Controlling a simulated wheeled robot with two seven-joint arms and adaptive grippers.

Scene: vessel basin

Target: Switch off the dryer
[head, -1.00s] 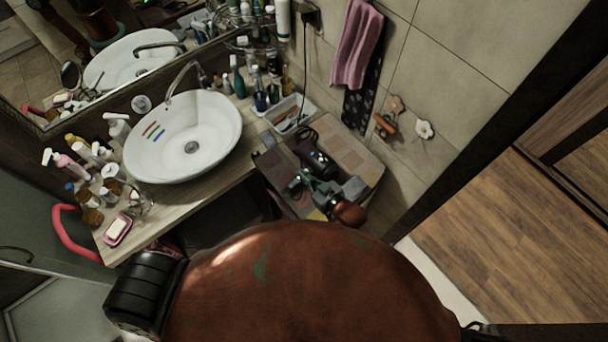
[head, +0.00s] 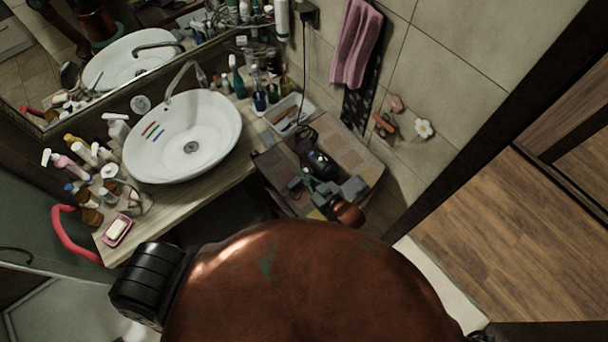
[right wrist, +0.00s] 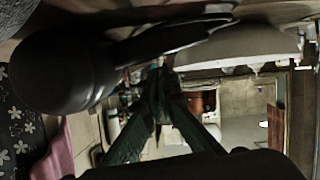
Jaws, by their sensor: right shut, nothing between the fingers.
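The dark hair dryer (head: 318,158) lies on the patterned top of a low cabinet to the right of the basin in the head view. Its dark rounded body (right wrist: 65,72) fills the upper left of the right wrist view. My right gripper (head: 304,182) is low beside the dryer, on its near side. In the right wrist view its greenish fingers (right wrist: 158,105) come together with nothing between them. I cannot tell whether they touch the dryer. The dryer's switch cannot be made out. My left gripper is out of view.
A white basin (head: 187,138) stands on the wooden counter, with several bottles (head: 88,160) to its left. A white tray (head: 290,116) sits behind the dryer. A black cord (head: 304,70) hangs from a wall socket. A pink towel (head: 356,45) hangs on the wall.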

